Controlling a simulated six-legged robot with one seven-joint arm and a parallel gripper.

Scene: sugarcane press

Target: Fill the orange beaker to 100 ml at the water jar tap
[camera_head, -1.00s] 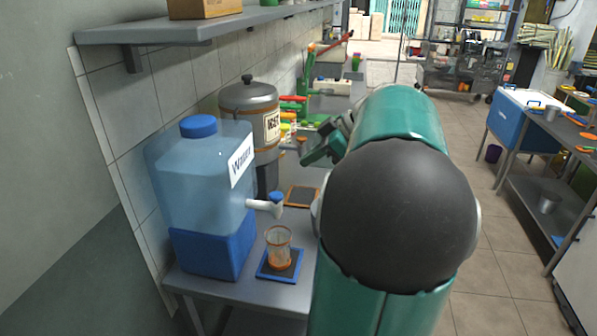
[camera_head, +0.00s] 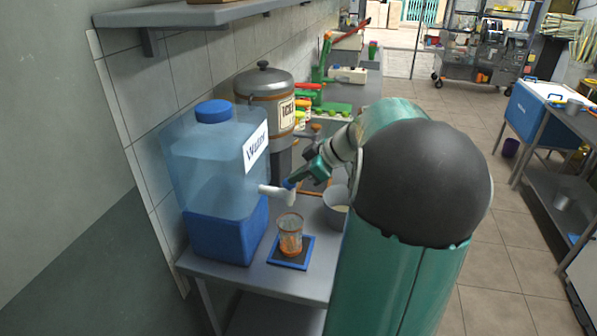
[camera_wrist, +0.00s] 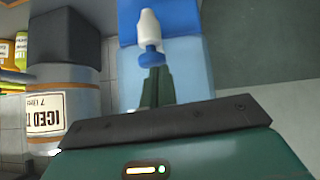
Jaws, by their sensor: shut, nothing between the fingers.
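The water jar (camera_head: 215,165), clear blue above and solid blue below, stands at the near left end of the counter. Its white tap (camera_head: 276,195) points right, and its blue handle (camera_wrist: 151,56) shows in the wrist view. My gripper (camera_head: 293,181) is shut and empty, its green fingertips (camera_wrist: 155,74) at the handle, seemingly touching it. The orange-rimmed beaker (camera_head: 290,232) stands upright below the tap on a blue-edged black pad (camera_head: 290,262). Its lower part looks orange; I cannot read the level. In the head view the fingertips partly cover the handle.
A grey pot (camera_head: 337,208) stands right of the tap, partly behind my arm. A shelf (camera_head: 190,14) hangs above.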

